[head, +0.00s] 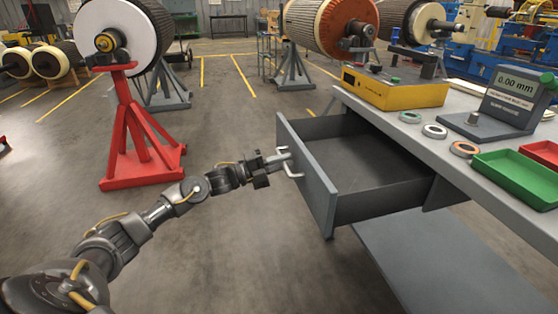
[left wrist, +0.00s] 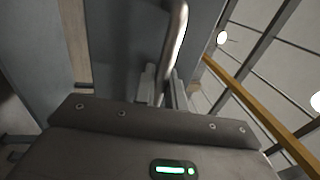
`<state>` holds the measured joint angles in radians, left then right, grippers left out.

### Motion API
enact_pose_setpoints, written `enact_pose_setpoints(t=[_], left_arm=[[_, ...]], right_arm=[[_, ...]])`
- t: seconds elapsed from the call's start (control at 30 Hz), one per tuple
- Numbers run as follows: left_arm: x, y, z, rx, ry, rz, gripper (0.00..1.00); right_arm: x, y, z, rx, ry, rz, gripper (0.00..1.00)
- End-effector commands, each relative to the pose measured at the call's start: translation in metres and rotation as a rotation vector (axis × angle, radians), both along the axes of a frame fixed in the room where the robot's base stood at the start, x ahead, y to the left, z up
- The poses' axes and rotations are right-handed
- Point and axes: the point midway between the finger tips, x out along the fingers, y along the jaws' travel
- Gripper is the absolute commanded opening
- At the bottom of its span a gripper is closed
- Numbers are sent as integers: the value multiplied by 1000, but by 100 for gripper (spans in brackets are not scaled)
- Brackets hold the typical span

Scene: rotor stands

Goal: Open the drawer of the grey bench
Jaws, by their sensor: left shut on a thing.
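The drawer (head: 372,170) of the grey bench (head: 420,135) is pulled well out to the left, and its inside shows empty. Its front panel (head: 306,172) faces my left arm. A pale bar handle (head: 291,164) stands on that panel, and it also shows as a metal bar (left wrist: 177,45) in the left wrist view. My left gripper (head: 281,160) is shut on the handle; in the left wrist view its fingers (left wrist: 164,88) close around the bar. My right gripper is in neither view.
On the bench top are a yellow box device (head: 395,92), a gauge reading 0.00 mm (head: 508,95), several rings (head: 435,131), a green tray (head: 515,178) and a red tray (head: 541,153). A red rotor stand (head: 135,135) is at the left. The floor before the drawer is clear.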

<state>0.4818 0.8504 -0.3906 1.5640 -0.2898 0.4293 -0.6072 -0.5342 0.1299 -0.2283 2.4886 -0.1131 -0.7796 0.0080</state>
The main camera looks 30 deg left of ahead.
Motion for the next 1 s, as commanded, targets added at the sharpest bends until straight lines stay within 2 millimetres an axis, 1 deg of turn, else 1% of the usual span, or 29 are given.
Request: enact_pose_setpoints(t=[0.3, 0.33, 0.43, 0.47, 0.77, 0.87, 1.0], left_arm=[[-2, 0, -1, 0, 2, -3, 0], [-2, 1, -1, 0, 2, -2, 15], [-2, 1, -1, -1, 2, -1, 28], [-2, 1, -1, 0, 1, -1, 30], [-3, 3, -1, 0, 2, 1, 30], [-9, 9, -4, 0, 4, 2, 30], [-27, 27, -9, 2, 5, 2, 30]], right_arm=[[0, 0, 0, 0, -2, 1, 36], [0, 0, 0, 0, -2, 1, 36], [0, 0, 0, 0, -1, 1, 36], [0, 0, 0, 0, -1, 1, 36], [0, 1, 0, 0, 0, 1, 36], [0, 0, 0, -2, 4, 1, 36], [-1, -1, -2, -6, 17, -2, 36]])
